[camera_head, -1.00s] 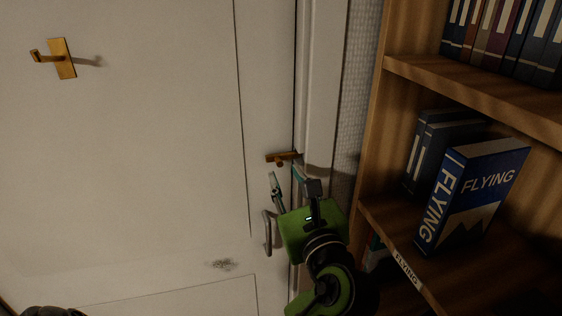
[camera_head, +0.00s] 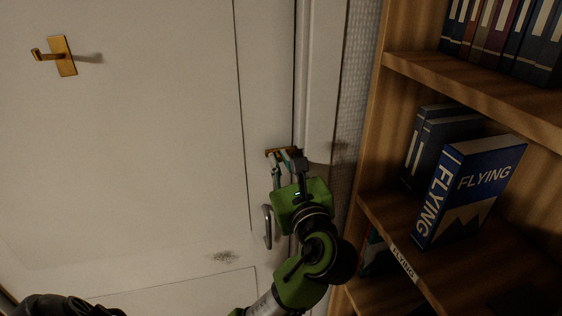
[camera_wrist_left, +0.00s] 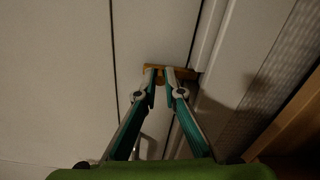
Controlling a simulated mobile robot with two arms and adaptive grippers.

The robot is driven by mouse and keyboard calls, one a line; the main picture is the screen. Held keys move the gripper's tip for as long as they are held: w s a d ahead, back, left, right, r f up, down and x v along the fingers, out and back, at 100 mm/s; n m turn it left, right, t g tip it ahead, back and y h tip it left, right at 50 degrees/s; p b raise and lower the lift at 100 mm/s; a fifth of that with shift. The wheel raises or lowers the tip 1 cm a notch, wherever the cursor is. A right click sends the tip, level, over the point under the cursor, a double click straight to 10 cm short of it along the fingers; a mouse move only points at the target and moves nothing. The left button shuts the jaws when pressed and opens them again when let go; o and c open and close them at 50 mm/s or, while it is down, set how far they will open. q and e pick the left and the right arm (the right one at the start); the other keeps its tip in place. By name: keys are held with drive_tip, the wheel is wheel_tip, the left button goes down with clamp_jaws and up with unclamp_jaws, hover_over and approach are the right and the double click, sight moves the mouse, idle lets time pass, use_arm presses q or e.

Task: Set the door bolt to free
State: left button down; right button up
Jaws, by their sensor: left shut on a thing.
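The door bolt (camera_head: 269,152) is a small brass bar on the white door (camera_head: 150,150), close to the door's right edge. It also shows in the left wrist view (camera_wrist_left: 189,74), running across toward the frame. My left gripper (camera_head: 281,161) is at the bolt, and its fingers cover much of it in the head view. In the left wrist view its two teal fingertips (camera_wrist_left: 160,73) are close together on the bolt's small knob, shut on it. The knob is mostly hidden between the tips. My right gripper is not seen.
A grey door handle (camera_head: 267,227) is just below the bolt, near my left gripper. A brass hook (camera_head: 61,56) is on the door at upper left. A wooden bookshelf (camera_head: 372,130) with blue books (camera_head: 470,190) stands close on the right.

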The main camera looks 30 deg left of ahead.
use_arm(q)
drive_tip(key=shift+s+a+p, duration=0.8)
drive_tip(key=shift+s+p, duration=0.1)
drive_tip(key=shift+p, duration=0.2)
drive_tip(key=shift+d, duration=0.1)
drive_tip(key=c, duration=2.1)
unclamp_jaws()
drive_tip(key=shift+c, duration=0.2)
drive_tip(key=shift+s, duration=0.15)
